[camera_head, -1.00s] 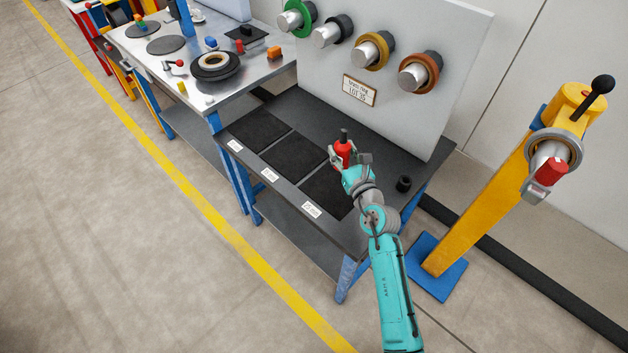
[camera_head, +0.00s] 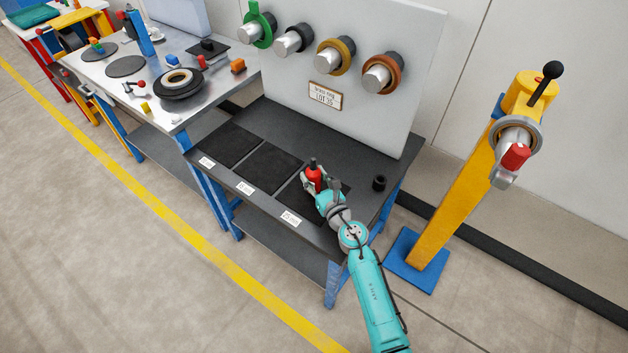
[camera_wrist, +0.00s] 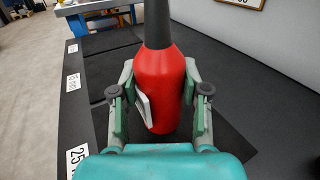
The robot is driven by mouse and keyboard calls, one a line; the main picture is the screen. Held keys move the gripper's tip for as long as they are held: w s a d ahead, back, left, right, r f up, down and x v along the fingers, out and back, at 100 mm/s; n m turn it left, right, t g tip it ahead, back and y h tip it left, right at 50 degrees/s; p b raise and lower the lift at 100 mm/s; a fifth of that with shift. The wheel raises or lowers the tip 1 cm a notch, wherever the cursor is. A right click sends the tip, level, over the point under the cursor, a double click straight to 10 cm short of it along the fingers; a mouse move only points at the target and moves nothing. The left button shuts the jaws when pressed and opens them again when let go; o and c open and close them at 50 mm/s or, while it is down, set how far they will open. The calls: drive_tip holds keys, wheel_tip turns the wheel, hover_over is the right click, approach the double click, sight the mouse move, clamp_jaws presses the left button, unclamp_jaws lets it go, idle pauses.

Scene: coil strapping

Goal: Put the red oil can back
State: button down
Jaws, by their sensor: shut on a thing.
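The red oil can (camera_head: 313,178) has a black spout and stands upright in my gripper (camera_head: 314,186) above the right part of the dark table. In the wrist view the can (camera_wrist: 160,80) fills the middle, its spout running out of the top. My gripper (camera_wrist: 160,105) is shut on its body, with a finger on each side. A white label or handle shows on the can's left side. The can's base is partly hidden by my gripper, so I cannot tell whether it touches the table.
The dark table (camera_head: 345,150) bears several black mats with white labels. A small black cup (camera_head: 379,183) stands to the right. A panel (camera_head: 340,50) with coil pegs rises behind. A yellow post (camera_head: 460,180) stands at right, and a metal workbench (camera_head: 130,85) at left.

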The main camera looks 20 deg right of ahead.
drive_tip(key=shift+f, duration=0.95)
drive_tip(key=c, duration=0.6)
unclamp_jaws()
drive_tip(key=shift+f, duration=0.1)
drive_tip(key=s, duration=0.4)
drive_tip(key=s+d, duration=0.1)
drive_tip(key=s, duration=0.3)
drive_tip(key=s+d, duration=0.1)
drive_tip(key=s, duration=0.3)
